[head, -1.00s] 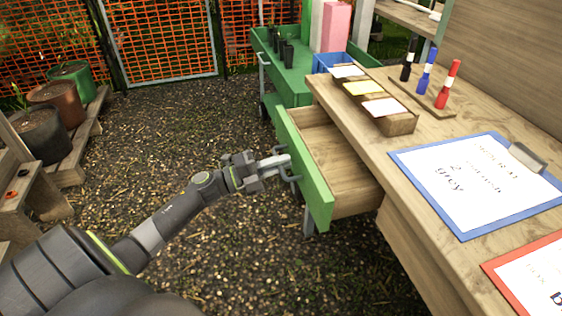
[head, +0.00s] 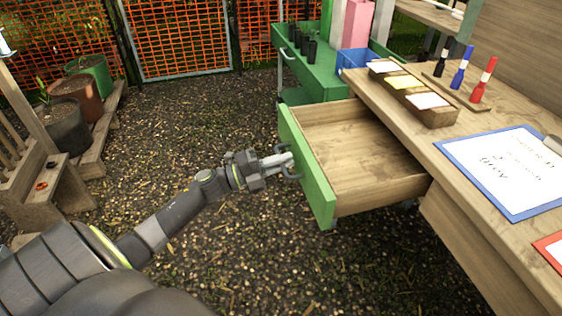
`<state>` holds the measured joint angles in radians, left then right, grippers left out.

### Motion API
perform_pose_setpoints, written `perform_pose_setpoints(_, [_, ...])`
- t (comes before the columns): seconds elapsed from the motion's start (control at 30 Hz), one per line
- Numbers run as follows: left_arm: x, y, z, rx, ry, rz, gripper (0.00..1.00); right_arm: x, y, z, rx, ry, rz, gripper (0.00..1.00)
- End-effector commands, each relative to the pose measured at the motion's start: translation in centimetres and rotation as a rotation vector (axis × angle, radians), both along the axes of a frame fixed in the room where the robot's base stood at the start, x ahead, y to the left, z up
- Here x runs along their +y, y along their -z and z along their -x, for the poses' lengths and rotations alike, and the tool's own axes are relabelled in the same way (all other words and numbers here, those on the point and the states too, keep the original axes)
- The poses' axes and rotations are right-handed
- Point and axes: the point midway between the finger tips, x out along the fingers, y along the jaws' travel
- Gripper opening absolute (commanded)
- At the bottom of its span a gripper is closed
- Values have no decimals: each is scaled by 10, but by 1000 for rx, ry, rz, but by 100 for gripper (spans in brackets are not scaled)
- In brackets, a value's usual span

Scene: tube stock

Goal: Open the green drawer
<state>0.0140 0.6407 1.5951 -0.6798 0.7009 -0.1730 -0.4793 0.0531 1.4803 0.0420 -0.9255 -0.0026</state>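The green drawer (head: 308,178) stands pulled well out of the wooden desk (head: 490,212). Its front is green and its wooden inside (head: 355,155) looks empty. My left gripper (head: 284,160) is at the drawer's dark handle (head: 291,173), on the outer side of the green front. Its fingers are close together around the handle and appear shut on it. My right gripper is not in view.
On the desk are a wooden card box (head: 430,108), several markers in a stand (head: 462,68) and a blue-edged board (head: 512,170). A green cart (head: 312,76) stands behind. Gravel ground (head: 200,130) between is clear.

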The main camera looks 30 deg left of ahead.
Motion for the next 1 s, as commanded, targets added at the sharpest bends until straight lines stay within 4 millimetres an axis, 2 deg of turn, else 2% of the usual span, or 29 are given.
perform_pose_setpoints(0.03, [0, 1, 0, 2, 0, -1, 13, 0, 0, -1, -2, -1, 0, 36])
perform_pose_setpoints(0.13, [0, 1, 0, 1, 0, -1, 26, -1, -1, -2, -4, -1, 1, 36])
perform_pose_setpoints(0.43, [1, 1, 1, 1, 0, -1, 26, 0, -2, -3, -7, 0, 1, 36])
perform_pose_setpoints(0.57, [7, 4, 8, 3, 0, -4, 26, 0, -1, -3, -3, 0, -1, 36])
perform_pose_setpoints(0.77, [31, 12, 36, 8, -1, -5, 26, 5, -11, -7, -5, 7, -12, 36])
perform_pose_setpoints(1.0, [67, 22, 79, 9, -1, -5, 26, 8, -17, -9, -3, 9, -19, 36])
